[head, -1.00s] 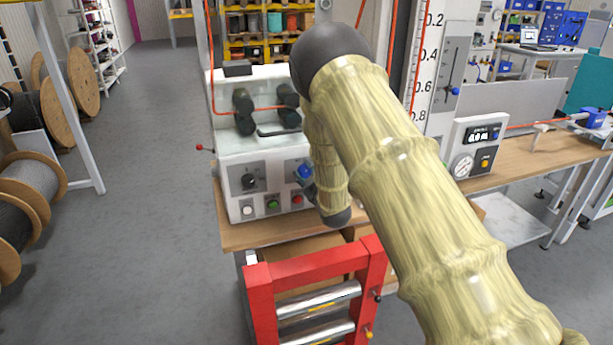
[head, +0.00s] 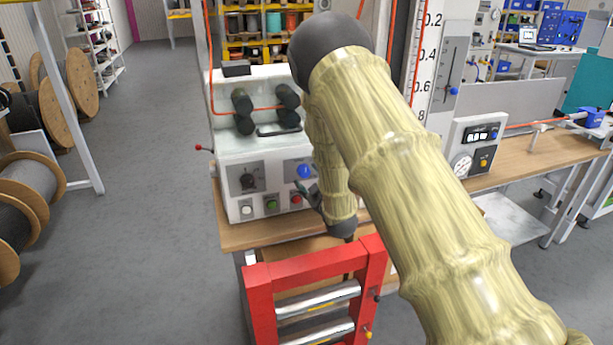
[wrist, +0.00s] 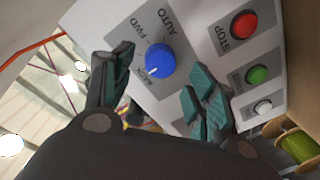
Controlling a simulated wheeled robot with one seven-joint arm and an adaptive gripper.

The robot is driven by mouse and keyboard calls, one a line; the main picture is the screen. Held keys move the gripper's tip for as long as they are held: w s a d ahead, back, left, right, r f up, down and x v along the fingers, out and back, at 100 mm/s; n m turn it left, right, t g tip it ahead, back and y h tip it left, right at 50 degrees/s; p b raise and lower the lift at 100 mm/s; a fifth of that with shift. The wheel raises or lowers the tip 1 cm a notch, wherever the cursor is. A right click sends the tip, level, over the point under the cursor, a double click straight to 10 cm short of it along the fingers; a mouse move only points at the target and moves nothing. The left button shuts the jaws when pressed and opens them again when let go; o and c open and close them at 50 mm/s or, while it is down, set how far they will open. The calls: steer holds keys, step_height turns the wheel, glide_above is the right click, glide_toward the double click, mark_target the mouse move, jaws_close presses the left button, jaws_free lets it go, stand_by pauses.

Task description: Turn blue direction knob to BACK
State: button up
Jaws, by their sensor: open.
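The blue direction knob (wrist: 161,61) sits on a grey plate with FWD, AUTO and BACK labels in the wrist view. Its small white mark is at its lower left, on the side of the partly hidden BACK label. The knob also shows in the head view (head: 304,171) on the white machine's front (head: 270,150). My gripper (wrist: 165,80) is open, with one teal-padded finger left of the knob and the other below right. The fingers look apart from the knob. In the head view my gripper (head: 309,192) is just below the knob, partly hidden by my arm.
The red STOP button (wrist: 244,25), green button (wrist: 257,74) and white button (wrist: 263,106) lie to the right of the knob. A black knob (head: 248,181) is left on the panel. A red frame with metal rollers (head: 318,300) stands in front of the bench.

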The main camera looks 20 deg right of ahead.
steer(key=s, duration=0.7)
steer(key=shift+s+d+r, duration=0.15)
steer(key=shift+s+d, duration=0.1)
steer(key=shift+s, duration=0.15)
